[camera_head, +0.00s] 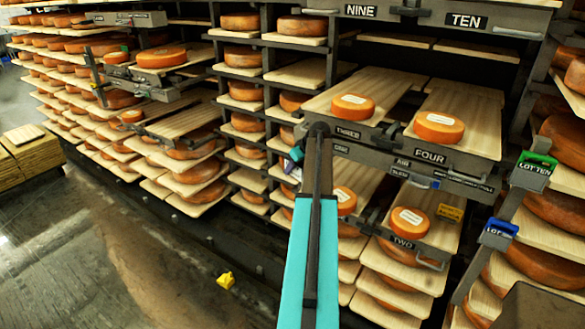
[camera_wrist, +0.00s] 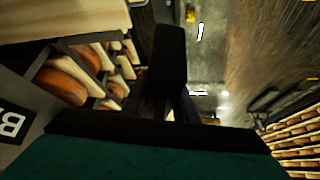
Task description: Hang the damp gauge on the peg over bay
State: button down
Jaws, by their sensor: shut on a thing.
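My gripper (camera_wrist: 160,108) shows in the wrist view as dark fingers beyond a dark green and black body. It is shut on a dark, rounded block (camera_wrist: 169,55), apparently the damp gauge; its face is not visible. In the head view my teal arm rises up the middle, and my gripper is mostly hidden near the shelves left of bay THREE. Bay signs read NINE (camera_head: 360,11), TEN (camera_head: 468,21), THREE (camera_head: 348,132), FOUR (camera_head: 430,156) and TWO (camera_head: 402,243). I cannot make out a peg for certain.
Racks of orange cheese wheels (camera_head: 438,127) on boards fill the back. A green tag (camera_head: 535,168) and a blue tag (camera_head: 498,233) stand at right. A yellow object (camera_head: 226,280) lies on the floor. Stacked boards (camera_head: 30,160) stand at left. The left foreground floor is mostly clear.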

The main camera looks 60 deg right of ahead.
jog(key=shift+s+d+f, duration=0.15)
jog(key=shift+s+d, duration=0.15)
jog(key=shift+d, duration=0.25)
jog(key=c, duration=1.4)
grip_release()
jog(key=shift+c, duration=0.2)
jog(key=shift+s, duration=0.1)
jog(key=shift+o, duration=0.2)
jog(key=shift+s+r+b, duration=0.15)
jog(key=shift+r+b, duration=0.25)
jog(key=shift+r, duration=0.15)
jog(key=shift+o, duration=0.3)
jog(key=v, duration=0.2)
jog(key=b+v, duration=0.1)
jog(key=v, duration=0.1)
jog(key=shift+s+a+r, duration=0.15)
jog(key=shift+s+a, duration=0.05)
jog(key=shift+a, duration=0.25)
jog(key=s+a+b, duration=0.3)
jog(key=s, duration=0.7)
jog(key=shift+s+a, duration=0.15)
jog(key=shift+s, duration=0.2)
